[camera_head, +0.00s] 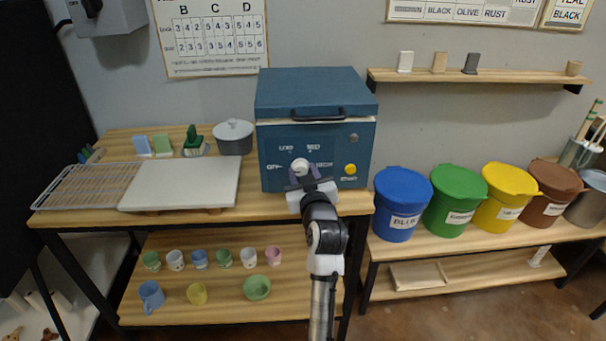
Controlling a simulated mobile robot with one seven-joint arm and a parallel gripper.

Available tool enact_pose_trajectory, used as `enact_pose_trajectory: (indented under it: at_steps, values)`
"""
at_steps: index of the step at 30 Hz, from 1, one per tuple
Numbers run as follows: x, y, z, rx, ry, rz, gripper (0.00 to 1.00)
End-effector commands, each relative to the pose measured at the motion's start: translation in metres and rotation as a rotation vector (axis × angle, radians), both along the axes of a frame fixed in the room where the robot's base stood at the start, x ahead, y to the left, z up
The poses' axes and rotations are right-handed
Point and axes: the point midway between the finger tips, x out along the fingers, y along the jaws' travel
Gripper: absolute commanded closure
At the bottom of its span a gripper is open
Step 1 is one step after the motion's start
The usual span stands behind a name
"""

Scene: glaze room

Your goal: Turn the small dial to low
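The blue kiln-like box (276,110) stands at the right end of the wooden table. Its front has a small white dial (300,165) with labels around it; "LOW" is at its upper left, and the others are small and blurred. I cannot tell which label the dial points to. My gripper (305,178) is right in front of the dial, at its lower edge, and partly hides it. I cannot tell whether the fingers touch the dial or how far apart they are. A yellow button (350,169) sits to the right on the same front.
Left of the box are a grey lidded pot (233,137), a white board (185,185) and a wire rack (85,188). Cups and bowls stand on the lower shelf (220,310). Lidded buckets, the nearest blue (400,205), stand close on the right. A wall shelf (470,77) is above them.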

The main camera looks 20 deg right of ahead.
Motion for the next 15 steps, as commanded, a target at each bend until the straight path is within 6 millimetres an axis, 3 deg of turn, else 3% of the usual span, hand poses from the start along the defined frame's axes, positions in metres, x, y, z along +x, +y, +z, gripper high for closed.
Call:
enact_pose_trajectory:
  at_steps: [4,15]
  values:
    - [0.0007,0.0026,-0.0005,0.001,0.002,0.006,0.85]
    - [0.0014,0.0048,-0.0015,0.078,-0.02,0.01,0.85]
